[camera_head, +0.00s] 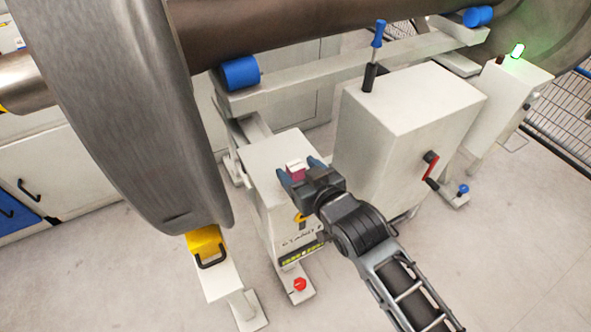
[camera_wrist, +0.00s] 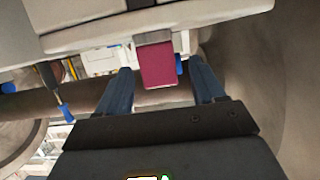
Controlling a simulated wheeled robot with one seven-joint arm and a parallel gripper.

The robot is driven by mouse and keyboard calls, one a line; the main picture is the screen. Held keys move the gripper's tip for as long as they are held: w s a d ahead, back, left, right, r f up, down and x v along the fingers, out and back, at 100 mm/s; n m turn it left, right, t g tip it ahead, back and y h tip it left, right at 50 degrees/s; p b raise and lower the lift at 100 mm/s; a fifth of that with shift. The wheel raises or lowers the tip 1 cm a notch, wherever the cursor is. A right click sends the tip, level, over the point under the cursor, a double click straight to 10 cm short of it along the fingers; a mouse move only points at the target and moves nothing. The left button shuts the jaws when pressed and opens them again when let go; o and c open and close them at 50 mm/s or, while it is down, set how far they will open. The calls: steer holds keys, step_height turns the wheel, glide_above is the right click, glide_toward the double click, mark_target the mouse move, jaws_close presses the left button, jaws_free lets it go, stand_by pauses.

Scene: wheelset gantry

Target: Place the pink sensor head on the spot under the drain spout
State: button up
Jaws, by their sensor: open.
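The pink sensor head (camera_head: 297,174) is a small block with a pale top, at the top of the narrow white cabinet (camera_head: 262,152). In the wrist view the pink sensor head (camera_wrist: 159,66) shows between the two blue fingers, with a gap on each side. My gripper (camera_head: 296,166) is open around it, one finger to either side. It also shows open in the wrist view (camera_wrist: 160,70). How the block's underside rests is hidden by my gripper. I cannot make out a drain spout or the spot under it.
A larger white cabinet (camera_head: 410,95) with a red handle (camera_head: 431,165) and an upright blue-handled lever (camera_head: 377,40) stands right of my gripper. The big grey wheel (camera_head: 130,100) hangs to the left, above a yellow block (camera_head: 205,241). The floor at front right is clear.

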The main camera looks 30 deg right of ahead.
mark_target(292, 165)
steer(key=shift+x, duration=1.85)
steer(key=shift+f, duration=0.1)
steer(key=shift+c, duration=0.4)
steer(key=c, duration=1.1)
